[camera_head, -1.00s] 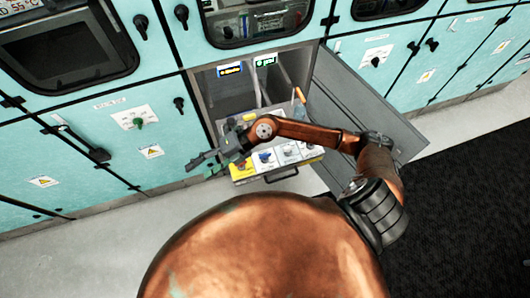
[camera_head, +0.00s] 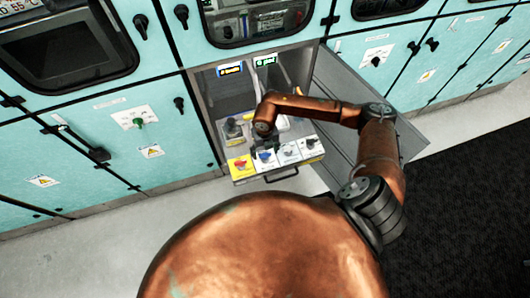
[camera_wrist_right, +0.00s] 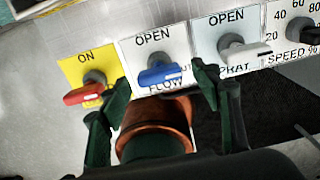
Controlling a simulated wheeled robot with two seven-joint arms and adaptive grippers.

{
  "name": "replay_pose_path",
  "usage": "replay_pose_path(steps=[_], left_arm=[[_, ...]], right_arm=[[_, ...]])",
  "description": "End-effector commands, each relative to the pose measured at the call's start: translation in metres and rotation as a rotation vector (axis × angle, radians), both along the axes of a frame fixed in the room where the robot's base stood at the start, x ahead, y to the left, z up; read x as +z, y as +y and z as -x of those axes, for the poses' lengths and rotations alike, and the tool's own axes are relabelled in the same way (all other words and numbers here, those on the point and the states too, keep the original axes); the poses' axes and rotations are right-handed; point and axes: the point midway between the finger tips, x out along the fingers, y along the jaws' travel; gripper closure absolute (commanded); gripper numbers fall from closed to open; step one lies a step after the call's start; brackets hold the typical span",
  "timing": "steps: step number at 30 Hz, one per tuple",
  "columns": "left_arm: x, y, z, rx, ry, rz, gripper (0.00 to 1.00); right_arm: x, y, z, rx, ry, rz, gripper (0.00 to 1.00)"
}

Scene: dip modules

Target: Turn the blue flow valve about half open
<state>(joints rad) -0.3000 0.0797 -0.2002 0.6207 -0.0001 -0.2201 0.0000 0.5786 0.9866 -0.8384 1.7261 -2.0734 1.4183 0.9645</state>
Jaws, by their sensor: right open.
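The blue flow valve handle (camera_wrist_right: 160,75) sits on a white label reading OPEN and FLOW in the right wrist view. It lies nearly level across that picture. It also shows small in the head view (camera_head: 265,157), on the pulled-out drawer's front panel. My right gripper (camera_wrist_right: 164,88) is open, with one fingertip to the left and one to the right of the blue handle. Neither finger is clearly touching it. In the head view the right arm reaches over the drawer and partly covers its inside. My left gripper is not in view.
A red handle (camera_wrist_right: 83,94) on a yellow label is left of the blue one. A white handle (camera_wrist_right: 244,53) and a black speed knob (camera_wrist_right: 303,31) are to its right. The open grey cabinet door (camera_head: 350,110) stands right of the drawer, behind my arm.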

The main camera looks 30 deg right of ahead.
Motion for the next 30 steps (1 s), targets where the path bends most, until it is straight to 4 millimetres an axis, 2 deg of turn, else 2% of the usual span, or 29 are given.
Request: replay_pose_path(steps=[4,12,30], left_arm=[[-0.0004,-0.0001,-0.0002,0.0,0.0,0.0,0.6],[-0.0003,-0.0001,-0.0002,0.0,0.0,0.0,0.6],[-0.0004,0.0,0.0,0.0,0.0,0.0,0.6]], right_arm=[[-0.0082,0.0004,-0.0002,0.0,-0.001,-0.002,0.42],[-0.0091,0.0005,-0.0001,0.0,-0.001,-0.002,0.43],[-0.0089,0.0005,0.0,0.0,0.0,-0.002,0.84]])
